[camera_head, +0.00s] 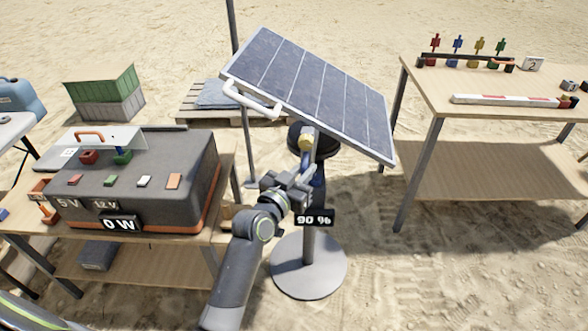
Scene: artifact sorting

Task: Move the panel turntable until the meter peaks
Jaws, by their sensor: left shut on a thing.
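The tilted solar panel (318,90) stands on a post with a round grey base (309,268), with a white handle (250,98) at its upper left edge. This stand looks like the panel turntable. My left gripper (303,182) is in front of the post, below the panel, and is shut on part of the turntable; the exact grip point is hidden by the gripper. A black sign (314,219) beside the post reads 90 %. A meter display (120,224) on the grey box reads 0 W. My right gripper is not in view.
The grey box (190,165) with labels 5 V and 12 V stands on the left wooden table. The right wooden table (480,85) holds colored figures and a white-red bar (505,100). A pallet (195,118) and green-grey crate (105,92) stand behind on open sand.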

